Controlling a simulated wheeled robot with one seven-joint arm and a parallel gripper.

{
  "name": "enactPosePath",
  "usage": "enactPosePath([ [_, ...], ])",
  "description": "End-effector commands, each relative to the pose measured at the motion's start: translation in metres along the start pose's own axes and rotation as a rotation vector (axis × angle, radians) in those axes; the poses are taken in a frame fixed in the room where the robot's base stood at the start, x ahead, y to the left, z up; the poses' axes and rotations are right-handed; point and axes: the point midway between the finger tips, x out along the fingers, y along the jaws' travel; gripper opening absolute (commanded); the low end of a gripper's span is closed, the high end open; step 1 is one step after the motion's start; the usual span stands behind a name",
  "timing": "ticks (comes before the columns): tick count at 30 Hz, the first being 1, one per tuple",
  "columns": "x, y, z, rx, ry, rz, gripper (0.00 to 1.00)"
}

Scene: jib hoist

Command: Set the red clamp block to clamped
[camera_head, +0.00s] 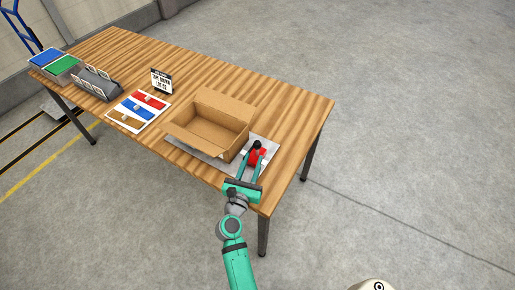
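The red clamp block (262,153) is small in the head view, near the right end of the wooden table, beside the cardboard box. A black round knob or lever end (257,144) shows next to it. My gripper (249,168) reaches in from the table's front edge, with its two green fingers spread apart on either side of the red part. The fingertips are close to the block; whether they touch it cannot be told. The clamp's setting is too small to read.
An open cardboard box (215,122) stands just left of my gripper on a grey sheet (199,153). Further left are a card with coloured panels (125,119), a black sign (161,81), a grey rack (97,84) and blue and green trays (62,66). The table's right end (300,112) is clear.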

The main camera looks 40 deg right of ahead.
Motion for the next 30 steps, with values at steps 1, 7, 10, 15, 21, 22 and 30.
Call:
enactPosePath([
  [1, 0.011, -0.001, 0.001, 0.002, -0.002, -0.002, 0.29],
  [7, 0.042, 0.0, 0.001, 0.0, -0.002, -0.001, 0.29],
  [10, 0.053, 0.0, 0.001, -0.001, -0.001, -0.001, 0.29],
  [15, 0.064, -0.001, 0.0, -0.002, -0.001, -0.002, 0.29],
  [21, 0.065, -0.002, 0.0, -0.002, -0.001, -0.002, 0.29],
  [22, 0.065, -0.002, 0.0, -0.002, -0.001, -0.002, 0.29],
  [30, 0.065, -0.002, 0.0, -0.002, 0.0, -0.002, 0.0],
])
